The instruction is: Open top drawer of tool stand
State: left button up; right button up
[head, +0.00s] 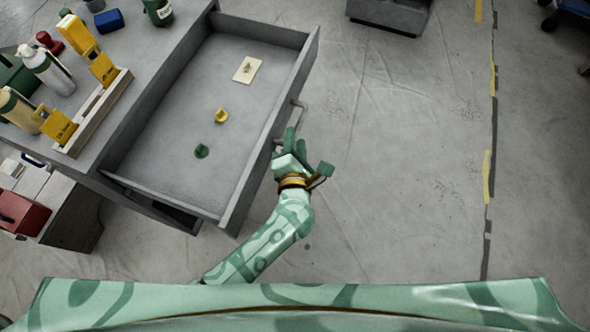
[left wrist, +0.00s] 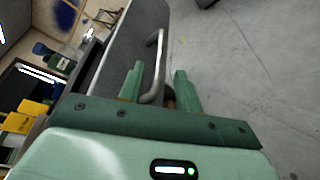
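The tool stand (head: 150,42) is a grey cabinet at the upper left of the head view. Its top drawer (head: 168,160) is pulled far out, and its inside shows. The metal drawer handle (head: 300,112) is on the drawer's outer front. My left gripper (head: 290,140) is at the near end of this handle. In the left wrist view, the handle (left wrist: 157,65) passes between the two green fingers of my left gripper (left wrist: 160,85). The fingers are spread, with a gap beside the handle. My right gripper is not in view.
The drawer holds a pale card (head: 246,69), a yellow piece (head: 221,116) and a green piece (head: 201,151). Bottles and yellow tools stand on the stand top. A red box (head: 22,213) is at the lower left. The floor (head: 400,170) to the right is clear.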

pick_arm(q)
jog(key=p+v, duration=0.3)
jog(key=v, duration=0.9)
jog(key=shift+s, duration=0.2)
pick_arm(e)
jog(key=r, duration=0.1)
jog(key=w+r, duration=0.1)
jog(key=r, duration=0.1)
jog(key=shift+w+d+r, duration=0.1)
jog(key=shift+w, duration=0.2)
